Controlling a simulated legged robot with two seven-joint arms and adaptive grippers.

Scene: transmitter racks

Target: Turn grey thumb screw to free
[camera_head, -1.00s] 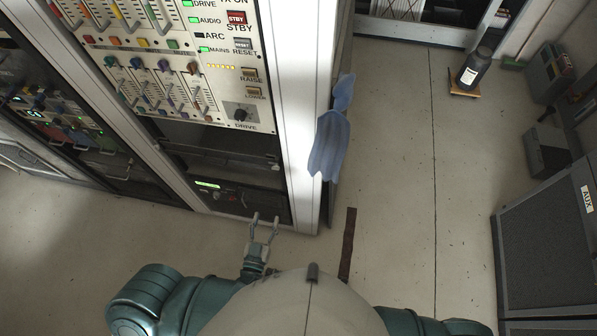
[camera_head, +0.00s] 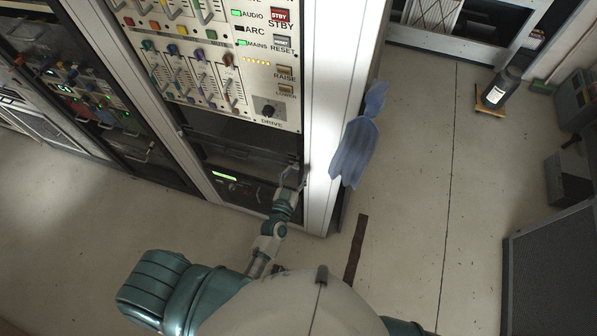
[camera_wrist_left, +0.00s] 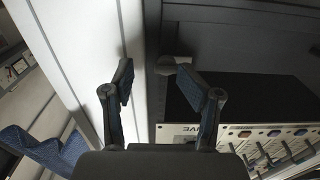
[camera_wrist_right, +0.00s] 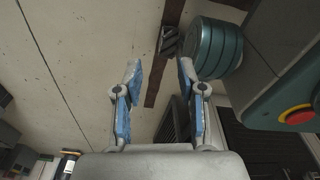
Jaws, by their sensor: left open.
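My left gripper (camera_head: 291,179) is in front of the lower part of the open rack bay, beside the white corner post. In the left wrist view its fingers (camera_wrist_left: 158,82) are spread, with nothing between the tips. A small light-grey piece (camera_wrist_left: 172,65) shows just beyond them, beside the white post; it may be the grey thumb screw, but it is partly behind a finger. I cannot make the screw out in the head view. My right gripper (camera_wrist_right: 159,70) is open and empty in the right wrist view, over the floor; the head view does not show it.
The control panel (camera_head: 200,65) with sliders and buttons is above the bay. A low unit with a green display (camera_head: 224,176) sits left of my left gripper. A blue cloth (camera_head: 357,145) hangs on the white post (camera_head: 325,120).

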